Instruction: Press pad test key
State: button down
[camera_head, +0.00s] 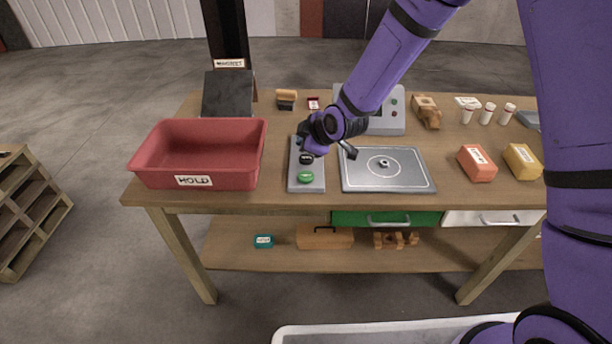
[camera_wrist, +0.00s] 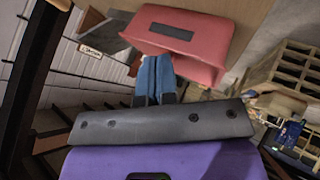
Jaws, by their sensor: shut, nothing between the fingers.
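A narrow grey key panel (camera_head: 306,187) lies on the bench between the red bin and a flat metal pad (camera_head: 388,180). It carries a green key (camera_head: 305,177) at the front and a black key (camera_head: 306,159) behind it. Their lettering is too small to read, so I cannot tell which is the pad test key. My gripper (camera_head: 299,141) is over the panel's far end and hides part of it. In the wrist view its blue fingers (camera_wrist: 155,78) are together and empty, pointing toward the red bin. I cannot tell whether they touch the panel.
The red bin (camera_head: 194,179), labelled HOLD, stands left of the panel; it also shows in the wrist view (camera_wrist: 190,40). A grey box with indicators (camera_head: 390,122) stands behind the pad. Orange (camera_head: 477,168) and yellow (camera_head: 522,163) blocks and white bottles (camera_head: 488,114) are at right.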

aim_at(305, 177)
jog(key=shift+f, duration=4.3)
jog(key=shift+f, duration=0.1)
jog(key=shift+f, duration=0.3)
jog(key=shift+f, duration=0.4)
jog(key=shift+r, duration=0.8)
jog(key=shift+r, duration=0.1)
jog(key=shift+r, duration=2.4)
